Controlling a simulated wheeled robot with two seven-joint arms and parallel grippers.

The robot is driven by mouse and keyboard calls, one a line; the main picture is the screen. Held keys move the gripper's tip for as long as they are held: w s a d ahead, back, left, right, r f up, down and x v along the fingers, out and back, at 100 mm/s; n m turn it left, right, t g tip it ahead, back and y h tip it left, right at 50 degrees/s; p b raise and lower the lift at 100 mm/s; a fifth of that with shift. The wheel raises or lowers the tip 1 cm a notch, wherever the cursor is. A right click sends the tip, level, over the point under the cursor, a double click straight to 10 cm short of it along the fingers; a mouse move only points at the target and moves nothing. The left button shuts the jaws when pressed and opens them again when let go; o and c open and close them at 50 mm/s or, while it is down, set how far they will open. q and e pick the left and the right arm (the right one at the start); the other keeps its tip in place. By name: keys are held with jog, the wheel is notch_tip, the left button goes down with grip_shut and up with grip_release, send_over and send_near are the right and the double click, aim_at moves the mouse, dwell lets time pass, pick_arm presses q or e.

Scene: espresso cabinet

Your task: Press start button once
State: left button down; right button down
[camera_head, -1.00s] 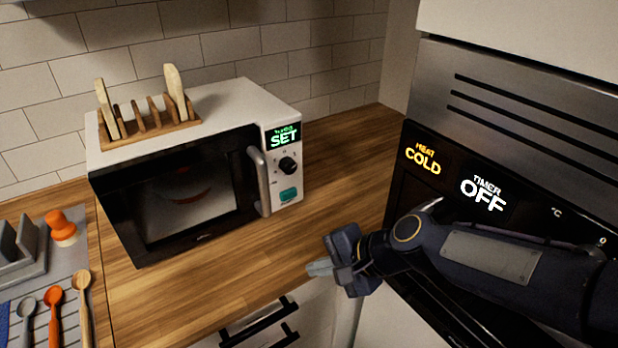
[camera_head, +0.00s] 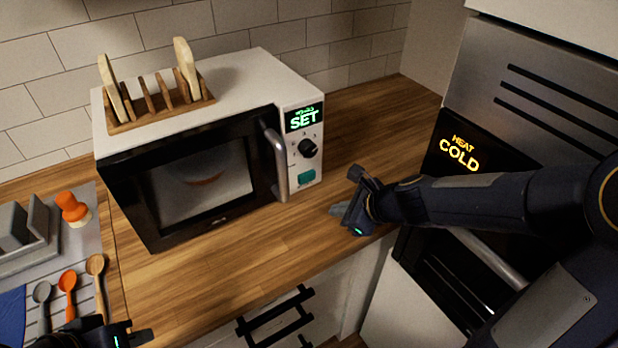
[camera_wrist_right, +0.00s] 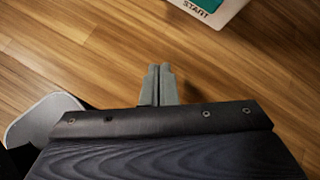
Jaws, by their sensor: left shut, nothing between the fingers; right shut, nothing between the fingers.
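The white microwave (camera_head: 245,85) stands on the wooden counter, its black door closed. Its green start button (camera_head: 307,178) is at the bottom of the control panel, below the dark knob (camera_head: 308,148) and the display (camera_head: 304,117) reading SET. My right gripper (camera_head: 335,210) is shut and empty over the counter, just right of and below the button, not touching it. In the right wrist view the shut fingertips (camera_wrist_right: 161,70) point toward the button marked START (camera_wrist_right: 200,6), with counter between them. My left gripper (camera_head: 140,338) is only partly seen at the bottom left edge.
A wooden rack (camera_head: 160,107) sits on the microwave. An oven (camera_head: 560,90) with a lit COLD display stands at the right. Bare counter (camera_head: 230,250) lies before the microwave.

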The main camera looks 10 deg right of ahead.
aim_at(307, 181)
jog(key=w, duration=0.2)
jog(key=w+a+p, duration=0.1)
jog(key=w, duration=0.1)
jog(key=w+a+p, duration=0.1)
jog(key=w, duration=0.1)
jog(key=shift+w+a+r, duration=0.15)
jog(key=shift+w+a, duration=0.1)
jog(key=shift+w, duration=0.1)
jog(key=shift+w+a, duration=0.25)
jog(key=shift+w, duration=0.5)
jog(key=shift+p, duration=0.3)
dwell(0.9)
jog(key=shift+w+a, duration=0.15)
jog(key=shift+w, duration=0.25)
jog(key=shift+w+a+p, duration=0.25)
jog(key=shift+w+p, duration=0.3)
jog(key=shift+w, duration=0.2)
dwell(0.9)
jog(key=shift+s, duration=0.15)
jog(key=shift+s+d+b, duration=0.2)
jog(key=shift+s+b, duration=0.1)
jog(key=shift+s, duration=0.2)
jog(key=shift+s+d+b, duration=0.2)
jog(key=shift+s+b, duration=0.05)
jog(key=shift+s, duration=0.25)
jog(key=shift+s, duration=0.1)
